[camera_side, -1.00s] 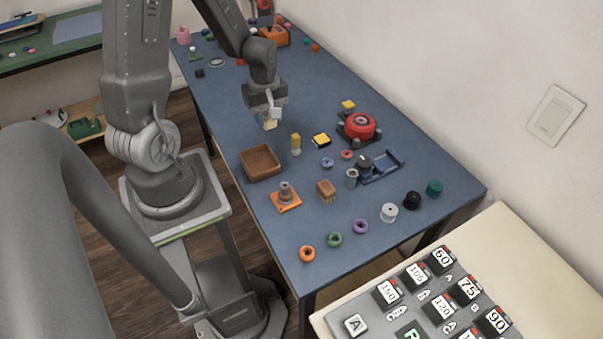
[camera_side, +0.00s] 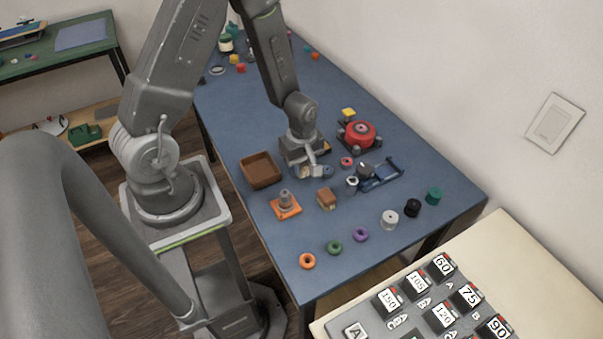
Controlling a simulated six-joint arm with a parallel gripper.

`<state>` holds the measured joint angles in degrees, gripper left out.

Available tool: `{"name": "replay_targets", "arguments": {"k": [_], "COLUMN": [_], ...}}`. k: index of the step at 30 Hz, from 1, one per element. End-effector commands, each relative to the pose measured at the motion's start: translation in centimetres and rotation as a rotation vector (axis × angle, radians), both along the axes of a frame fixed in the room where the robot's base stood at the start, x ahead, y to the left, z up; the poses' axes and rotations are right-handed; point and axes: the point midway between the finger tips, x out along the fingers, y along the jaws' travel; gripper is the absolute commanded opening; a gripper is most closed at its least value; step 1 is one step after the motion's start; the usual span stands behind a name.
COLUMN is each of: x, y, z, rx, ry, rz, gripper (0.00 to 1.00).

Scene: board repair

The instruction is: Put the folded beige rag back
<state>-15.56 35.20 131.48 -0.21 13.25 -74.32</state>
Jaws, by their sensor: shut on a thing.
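My gripper (camera_side: 311,173) is low over the middle of the blue table, just right of the brown tray. It is shut on the folded beige rag (camera_side: 303,172), of which only a small pale patch shows beside the fingers. Most of the rag is hidden by the gripper. I cannot tell whether the rag touches the table.
The brown tray (camera_side: 244,172) is to the left. The orange-based peg (camera_side: 286,205) and brown block (camera_side: 326,199) are in front. A blue holder (camera_side: 381,176) and red round device (camera_side: 357,135) are to the right. Several rings lie near the front edge.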

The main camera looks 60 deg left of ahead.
Motion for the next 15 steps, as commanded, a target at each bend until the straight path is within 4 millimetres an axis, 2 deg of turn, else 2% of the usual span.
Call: {"name": "replay_targets", "arguments": {"k": [7, 15], "x": [-0.1, 0.0], "y": [0.0, 0.1], "z": [-3.3, -3.6], "rx": [0.000, 0.001], "ry": [0.003, 0.001], "rz": [0.000, 0.000], "gripper": [0.15, 0.15]}}
